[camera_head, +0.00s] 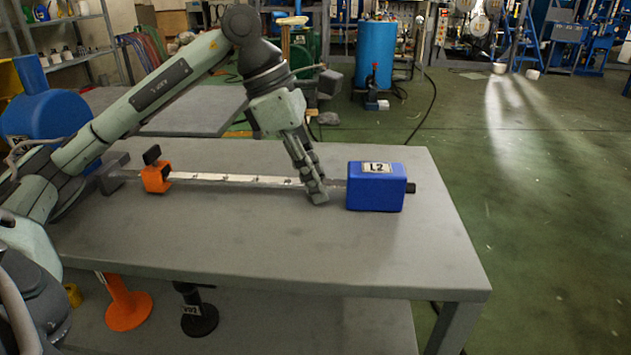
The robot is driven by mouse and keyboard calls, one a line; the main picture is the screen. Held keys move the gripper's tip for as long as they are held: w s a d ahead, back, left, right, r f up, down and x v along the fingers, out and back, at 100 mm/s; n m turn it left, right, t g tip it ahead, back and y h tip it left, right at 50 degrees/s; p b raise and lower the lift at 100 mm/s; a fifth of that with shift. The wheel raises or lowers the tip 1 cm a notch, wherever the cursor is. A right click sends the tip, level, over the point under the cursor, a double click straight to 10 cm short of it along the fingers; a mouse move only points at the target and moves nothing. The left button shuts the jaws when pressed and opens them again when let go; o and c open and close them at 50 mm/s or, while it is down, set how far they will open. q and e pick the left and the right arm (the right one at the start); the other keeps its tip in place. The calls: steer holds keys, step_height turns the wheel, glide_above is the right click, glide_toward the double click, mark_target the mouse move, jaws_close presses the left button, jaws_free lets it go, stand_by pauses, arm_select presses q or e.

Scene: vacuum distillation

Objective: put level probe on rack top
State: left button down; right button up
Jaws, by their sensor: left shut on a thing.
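The level probe has a blue box head (375,187) labelled L2 and a long pale rod with marks (235,179) running left from it. It lies lengthwise on, or very close above, a grey top (255,235); I cannot tell whether it touches. An orange clamp-like piece (156,178) sits around the rod near its left end. My left gripper (318,194) reaches down from above and is shut on the rod just left of the blue head. Its fingers hide that part of the rod. My right gripper is out of view. I cannot tell which surface is the rack top.
Under the grey top is a lower shelf (270,325) with an orange stand (127,305) and a black stand (197,312). A second grey surface (190,115) lies behind. A large blue rounded object (45,115) stands at left. The front of the grey top is clear.

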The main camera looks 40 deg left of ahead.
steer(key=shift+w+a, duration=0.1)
arm_select(q)
steer(key=c, duration=1.4)
jaws_free()
steer(key=shift+c, duration=0.2)
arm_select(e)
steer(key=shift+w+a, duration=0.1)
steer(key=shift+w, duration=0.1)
arm_select(q)
steer(key=v, duration=0.3)
steer(key=p+v, duration=0.2)
steer(key=v, duration=0.7)
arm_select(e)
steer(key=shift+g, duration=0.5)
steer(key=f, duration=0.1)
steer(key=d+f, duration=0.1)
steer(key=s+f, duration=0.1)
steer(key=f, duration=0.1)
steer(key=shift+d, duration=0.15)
arm_select(q)
steer(key=shift+s+d, duration=0.1)
